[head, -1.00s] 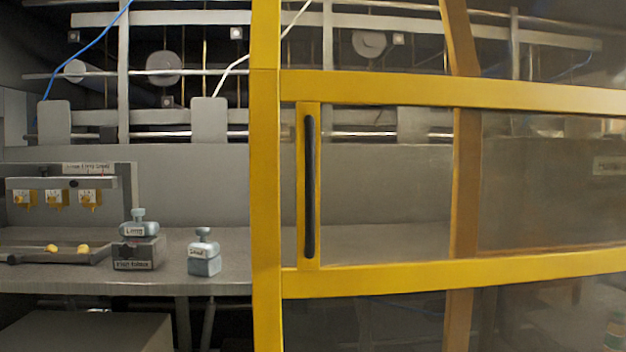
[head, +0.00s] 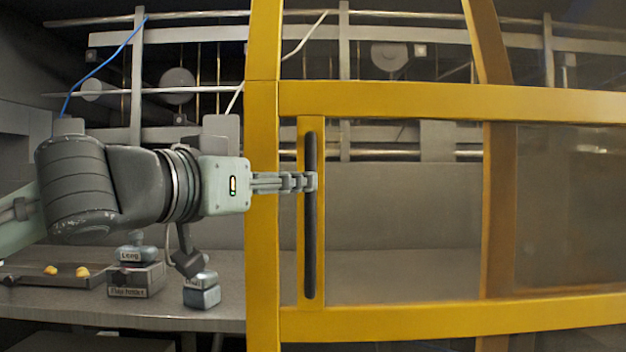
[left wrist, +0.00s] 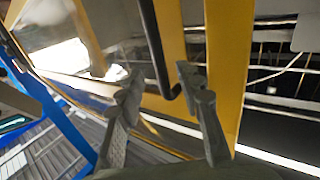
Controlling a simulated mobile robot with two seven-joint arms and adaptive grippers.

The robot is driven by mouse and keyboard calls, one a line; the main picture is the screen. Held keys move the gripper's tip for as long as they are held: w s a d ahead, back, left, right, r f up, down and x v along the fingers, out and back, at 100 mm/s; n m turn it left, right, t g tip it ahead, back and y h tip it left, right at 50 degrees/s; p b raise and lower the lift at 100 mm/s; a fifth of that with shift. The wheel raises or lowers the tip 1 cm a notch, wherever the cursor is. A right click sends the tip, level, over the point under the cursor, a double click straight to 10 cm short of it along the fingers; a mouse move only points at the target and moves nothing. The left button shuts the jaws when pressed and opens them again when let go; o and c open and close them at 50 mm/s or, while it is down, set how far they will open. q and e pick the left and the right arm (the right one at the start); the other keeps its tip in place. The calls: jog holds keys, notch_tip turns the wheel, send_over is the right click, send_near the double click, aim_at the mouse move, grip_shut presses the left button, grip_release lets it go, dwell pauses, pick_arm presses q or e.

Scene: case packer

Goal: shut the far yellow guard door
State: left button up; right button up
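The yellow guard door (head: 420,103) fills the right of the head view, with a clear panel in its frame. Its black upright handle (head: 310,245) is at the door's left side, beside a yellow upright (head: 262,250). My left gripper (head: 312,182) reaches across that upright, with its fingertips at the handle's upper part. In the left wrist view the two fingers (left wrist: 160,82) are spread apart, and the black handle (left wrist: 154,50) runs between them with gaps showing on both sides. Whether a finger touches it I cannot tell. My right gripper is out of view.
Behind my left arm is a grey bench (head: 60,302) with a labelled block (head: 135,279), a smaller labelled block (head: 202,297) and a tray (head: 35,278) with yellow pieces. Machine rails and rollers run along the back.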

pick_arm(q)
jog(key=x, duration=0.6)
jog(key=shift+p, duration=0.3)
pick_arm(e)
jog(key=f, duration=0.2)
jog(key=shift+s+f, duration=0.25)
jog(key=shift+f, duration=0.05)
pick_arm(q)
jog(key=shift+c, duration=0.6)
grip_shut()
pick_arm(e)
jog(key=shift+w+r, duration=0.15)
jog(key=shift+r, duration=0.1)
